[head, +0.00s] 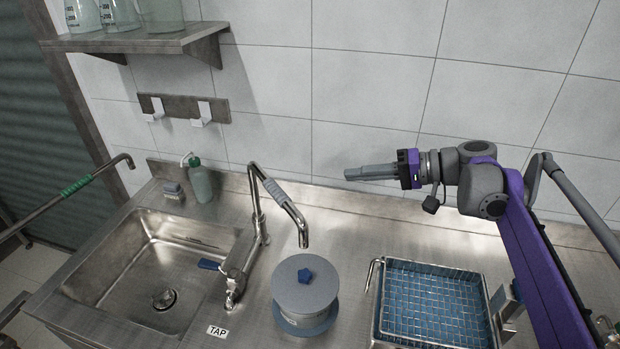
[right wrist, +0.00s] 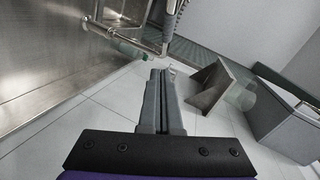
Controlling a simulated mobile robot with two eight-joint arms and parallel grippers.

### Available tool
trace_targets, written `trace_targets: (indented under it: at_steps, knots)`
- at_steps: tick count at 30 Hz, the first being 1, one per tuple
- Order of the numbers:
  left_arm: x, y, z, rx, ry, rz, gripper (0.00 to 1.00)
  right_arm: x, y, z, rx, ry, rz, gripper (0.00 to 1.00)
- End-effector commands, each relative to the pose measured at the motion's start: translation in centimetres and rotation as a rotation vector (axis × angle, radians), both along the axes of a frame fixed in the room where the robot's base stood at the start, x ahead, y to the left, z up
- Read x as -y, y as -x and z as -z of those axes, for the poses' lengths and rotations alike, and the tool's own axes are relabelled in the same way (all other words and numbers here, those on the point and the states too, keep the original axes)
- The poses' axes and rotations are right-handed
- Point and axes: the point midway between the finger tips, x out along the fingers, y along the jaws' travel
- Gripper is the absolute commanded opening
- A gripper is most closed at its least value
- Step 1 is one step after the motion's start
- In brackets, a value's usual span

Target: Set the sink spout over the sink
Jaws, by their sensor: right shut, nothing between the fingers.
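The metal sink spout (head: 283,205) rises from the tap body at the right edge of the sink and bends over to the right. Its open end hangs above the counter near a round grey pot, outside the basin. The sink (head: 200,231) is a steel basin at the left. My right gripper (head: 348,174) is shut and empty, to the right of the spout, pointing left and apart from it. In the right wrist view my right gripper (right wrist: 164,78) shows its fingers together. My left gripper is not in view.
A grey pot (head: 305,285) with a blue knob stands under the spout's end. A wire basket (head: 435,303) with blue mesh is at the right. A bottle (head: 200,182) stands behind the sink. A shelf (head: 130,42) with glass beakers hangs above.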

Motion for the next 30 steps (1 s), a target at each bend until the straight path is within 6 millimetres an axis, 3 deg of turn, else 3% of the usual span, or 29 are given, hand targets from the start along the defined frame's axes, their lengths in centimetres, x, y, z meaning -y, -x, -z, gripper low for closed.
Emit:
trace_targets:
  at_steps: [4, 8, 20, 30]
  knots:
    - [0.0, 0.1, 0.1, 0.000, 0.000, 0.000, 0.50, -0.1, -0.5, -0.4, 0.013, -0.023, -0.005, 0.00]
    - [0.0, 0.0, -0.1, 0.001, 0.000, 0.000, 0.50, -1.5, -1.0, 0.0, 0.013, -0.023, -0.006, 0.00]
    - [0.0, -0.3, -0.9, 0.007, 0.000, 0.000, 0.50, -9.2, -3.4, 2.2, 0.013, -0.022, -0.007, 0.00]
    - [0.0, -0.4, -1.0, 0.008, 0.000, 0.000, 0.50, -12.1, -1.6, 3.6, 0.012, -0.021, -0.003, 0.00]
